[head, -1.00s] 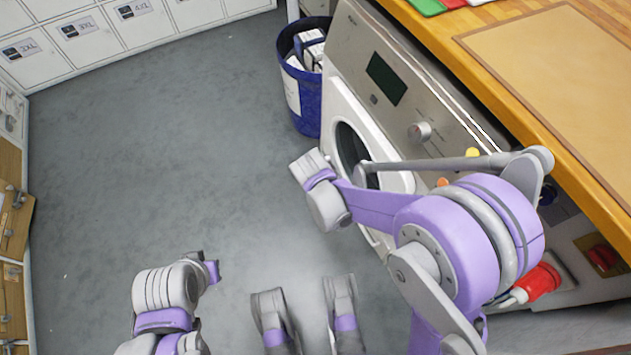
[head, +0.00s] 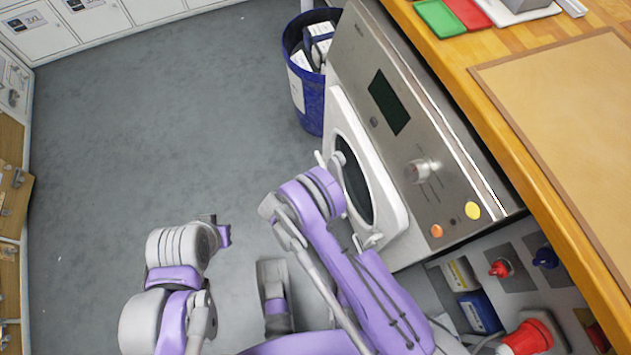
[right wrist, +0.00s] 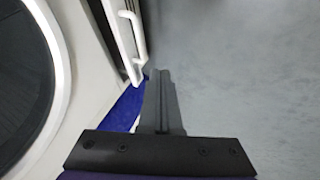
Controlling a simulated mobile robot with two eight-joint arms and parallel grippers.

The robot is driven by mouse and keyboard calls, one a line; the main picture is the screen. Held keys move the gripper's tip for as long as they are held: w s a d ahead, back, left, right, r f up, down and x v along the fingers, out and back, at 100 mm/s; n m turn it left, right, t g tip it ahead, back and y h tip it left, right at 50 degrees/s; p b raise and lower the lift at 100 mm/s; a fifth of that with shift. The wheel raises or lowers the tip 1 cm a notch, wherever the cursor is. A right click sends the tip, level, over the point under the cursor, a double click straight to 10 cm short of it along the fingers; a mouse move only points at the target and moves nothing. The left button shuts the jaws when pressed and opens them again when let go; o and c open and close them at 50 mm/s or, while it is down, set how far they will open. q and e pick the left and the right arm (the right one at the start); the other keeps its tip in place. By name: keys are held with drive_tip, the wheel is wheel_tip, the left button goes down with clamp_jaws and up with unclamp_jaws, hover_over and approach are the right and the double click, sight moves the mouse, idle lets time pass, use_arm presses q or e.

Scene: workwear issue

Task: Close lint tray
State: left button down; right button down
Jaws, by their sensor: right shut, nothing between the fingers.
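The dryer (head: 418,165) stands with its round door (head: 382,208) facing the floor area on the left. In the right wrist view, a white front with a bar handle (right wrist: 136,36) shows beside the door ring (right wrist: 62,60); it looks like the lint tray (right wrist: 112,30). How far out it stands is unclear. My right gripper (right wrist: 160,76) is shut and empty, its tips beside the lower end of that handle; contact cannot be told. In the head view my right arm hides the gripper and most of the tray area.
A blue bin (head: 312,110) with white packs stands against the dryer's far side. A wooden bench (head: 455,70) with a brown mat (head: 570,110) runs along the right. Red and blue connectors (head: 500,268) are at lower right. The grey floor (head: 150,130) on the left is clear.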

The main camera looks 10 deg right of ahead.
drive_tip(key=w+d+f+b, duration=0.3)
drive_tip(key=w+d+f, duration=0.2)
drive_tip(key=f, duration=0.4)
drive_tip(key=shift+w+d+b, duration=0.2)
drive_tip(key=shift+d+b, duration=0.15)
drive_tip(key=shift+d, duration=0.55)
drive_tip(key=d, duration=0.1)
drive_tip(key=w+d, duration=0.1)
drive_tip(key=d, duration=0.3)
drive_tip(key=shift+w, duration=0.25)
